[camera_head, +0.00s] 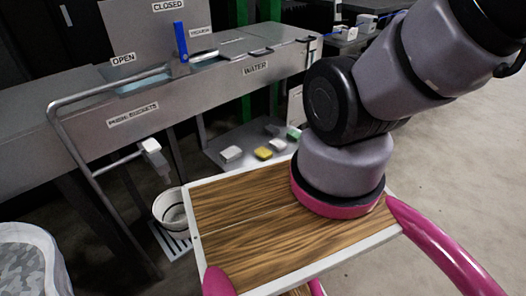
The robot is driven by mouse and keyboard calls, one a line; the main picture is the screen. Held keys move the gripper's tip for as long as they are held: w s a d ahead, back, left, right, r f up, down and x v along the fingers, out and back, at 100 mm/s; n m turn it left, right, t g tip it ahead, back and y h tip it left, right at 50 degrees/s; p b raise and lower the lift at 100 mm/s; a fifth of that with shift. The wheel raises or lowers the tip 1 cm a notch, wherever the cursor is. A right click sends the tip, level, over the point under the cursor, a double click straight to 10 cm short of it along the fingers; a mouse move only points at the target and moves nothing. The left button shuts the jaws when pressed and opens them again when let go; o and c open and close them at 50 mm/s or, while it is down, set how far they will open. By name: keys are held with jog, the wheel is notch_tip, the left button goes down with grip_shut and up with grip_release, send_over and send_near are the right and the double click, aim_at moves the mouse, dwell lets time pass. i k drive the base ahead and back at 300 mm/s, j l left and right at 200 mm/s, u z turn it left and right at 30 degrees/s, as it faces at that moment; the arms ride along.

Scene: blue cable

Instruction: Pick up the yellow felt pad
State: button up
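A small yellow block, which looks like the yellow felt pad (263,153), lies on a low grey shelf (214,146) under the metal bench. It sits in a group of small pads, between a white pad (231,154) on its left and another whitish pad (278,144) on its right. A green-and-white pad (294,133) is farther right. My arm's base and lower links fill the right side of the picture. My gripper is out of the picture, so its state and its distance from the pad do not show.
The metal bench (90,122) with a blue lever (180,42) overhangs behind the shelf. A bent rail (95,95) and a white bucket (172,208) are at left. My wooden deck (235,225) is in front. Bare floor (455,150) lies at right.

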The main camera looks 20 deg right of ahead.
aim_at(264, 153)
jog(key=k+l+u, duration=0.6)
jog(key=k+l, duration=0.1)
jog(key=k, duration=0.05)
